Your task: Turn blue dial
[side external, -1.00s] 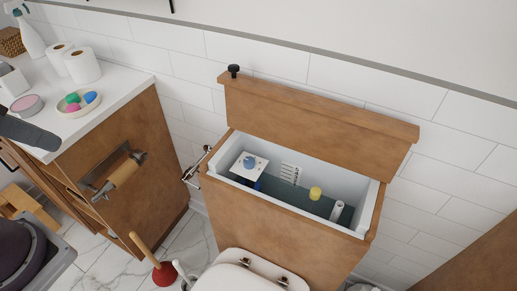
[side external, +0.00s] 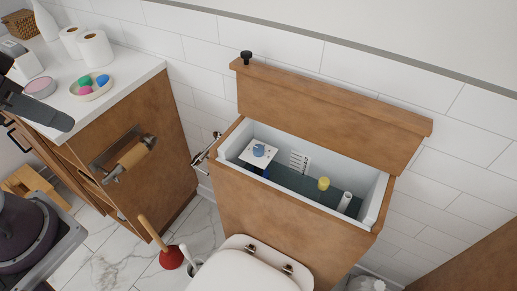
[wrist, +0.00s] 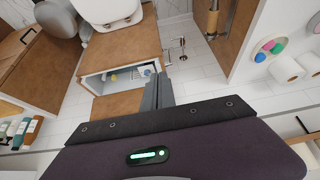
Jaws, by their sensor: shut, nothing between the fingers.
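The blue dial (side external: 258,151) sits on a white square plate (side external: 252,162) inside the open cistern (side external: 228,146), at its left end in the side view. My gripper (wrist: 158,84) shows in the wrist view as dark grey fingers closed together, with nothing between them. In that picture the fingers overlap the right part of the open cistern (wrist: 91,88), and their height above it is hard to judge. In the side view, a dark arm part (side external: 38,106) of mine is at the left, well apart from the dial.
A yellow knob (side external: 323,184) and a white tube (side external: 344,202) stand in the cistern. The wooden lid (side external: 330,103) is upright behind it. A metal flush lever (side external: 207,149) sticks out left. A vanity (side external: 140,90) with a paper-roll holder (side external: 130,155) stands further left.

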